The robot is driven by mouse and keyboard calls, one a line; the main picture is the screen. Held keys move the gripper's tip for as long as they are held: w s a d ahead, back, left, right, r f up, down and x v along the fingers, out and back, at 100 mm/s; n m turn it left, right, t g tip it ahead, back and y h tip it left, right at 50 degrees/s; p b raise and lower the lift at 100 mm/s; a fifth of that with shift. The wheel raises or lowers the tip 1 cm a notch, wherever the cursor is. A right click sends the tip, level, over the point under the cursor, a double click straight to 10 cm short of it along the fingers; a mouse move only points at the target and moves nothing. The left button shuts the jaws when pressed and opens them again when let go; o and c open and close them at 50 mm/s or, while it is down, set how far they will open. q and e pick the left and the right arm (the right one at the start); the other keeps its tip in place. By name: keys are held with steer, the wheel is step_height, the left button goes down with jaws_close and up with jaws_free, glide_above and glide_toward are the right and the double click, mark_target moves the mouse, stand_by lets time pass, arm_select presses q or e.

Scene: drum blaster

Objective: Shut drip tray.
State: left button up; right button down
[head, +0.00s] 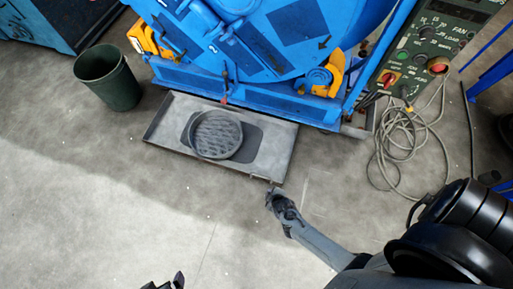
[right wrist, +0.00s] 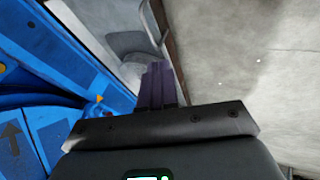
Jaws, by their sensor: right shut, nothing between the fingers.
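The drip tray (head: 165,128) is a shallow grey metal tray on the floor, sticking out from under the front of the blue drum blaster (head: 270,50). A round dark pan (head: 216,135) rests in it on a flat dark piece. My right gripper (head: 271,190) is shut and empty at the tray's near right corner; I cannot tell if it touches. In the right wrist view its closed fingers (right wrist: 157,75) overlap the grey tray (right wrist: 112,20) near its edge. My left gripper (head: 165,283) shows only its tips at the bottom edge; its opening is unclear.
A dark green bin (head: 108,78) stands left of the tray. A coiled cable (head: 400,150) lies on the floor at the right, below a control panel (head: 425,45). The concrete floor in front of the tray is clear.

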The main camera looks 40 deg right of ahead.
arm_select(q)
step_height(320, 180, down, 18)
steer(key=b, duration=1.5)
steer(key=shift+b, duration=0.4)
arm_select(e)
steer(key=w+d+x, duration=0.1)
steer(key=x, duration=1.7)
steer(key=shift+r, duration=0.2)
arm_select(q)
steer(key=shift+r, duration=0.1)
